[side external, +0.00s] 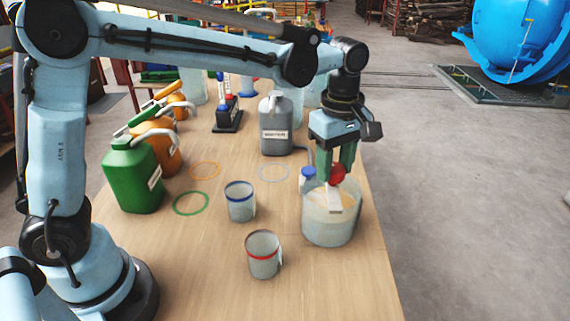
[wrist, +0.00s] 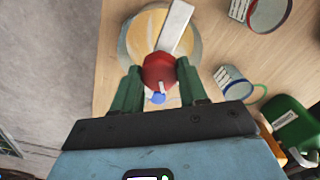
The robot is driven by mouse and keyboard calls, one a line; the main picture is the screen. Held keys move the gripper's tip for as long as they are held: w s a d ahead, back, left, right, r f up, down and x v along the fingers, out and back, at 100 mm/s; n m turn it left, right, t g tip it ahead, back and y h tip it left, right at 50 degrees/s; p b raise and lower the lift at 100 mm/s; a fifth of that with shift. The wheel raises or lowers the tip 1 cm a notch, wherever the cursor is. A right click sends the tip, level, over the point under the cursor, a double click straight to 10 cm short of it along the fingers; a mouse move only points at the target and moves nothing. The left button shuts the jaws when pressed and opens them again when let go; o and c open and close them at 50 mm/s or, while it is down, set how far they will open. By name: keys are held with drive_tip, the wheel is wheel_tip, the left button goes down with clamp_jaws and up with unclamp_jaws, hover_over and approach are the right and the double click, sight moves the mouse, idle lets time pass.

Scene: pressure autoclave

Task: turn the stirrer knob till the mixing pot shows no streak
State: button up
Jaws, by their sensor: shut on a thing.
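The mixing pot (side external: 330,228) is a wide clear tub at the right edge of the table. Pale liquid with a yellow-tan streak shows inside it, and the pot also shows in the wrist view (wrist: 127,48). The red stirrer knob (side external: 338,173) sits above the pot, with a white bar or paddle (wrist: 174,27) reaching across the opening. My gripper (side external: 336,163) points down over the pot, its green fingers shut on the red knob (wrist: 159,70). The fingers hide the knob's sides.
A blue-rimmed cup (side external: 240,203) and a red-rimmed cup (side external: 263,256) stand left of the pot. Green (side external: 135,175), orange (side external: 160,143) and grey (side external: 277,125) jugs stand further back. A blue-capped bottle (side external: 308,177) is close behind the pot. The front table is clear.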

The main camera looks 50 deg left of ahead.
drive_tip(key=m, duration=0.5)
drive_tip(key=shift+m, duration=0.3)
drive_tip(key=m, duration=3.3)
drive_tip(key=shift+m, duration=0.4)
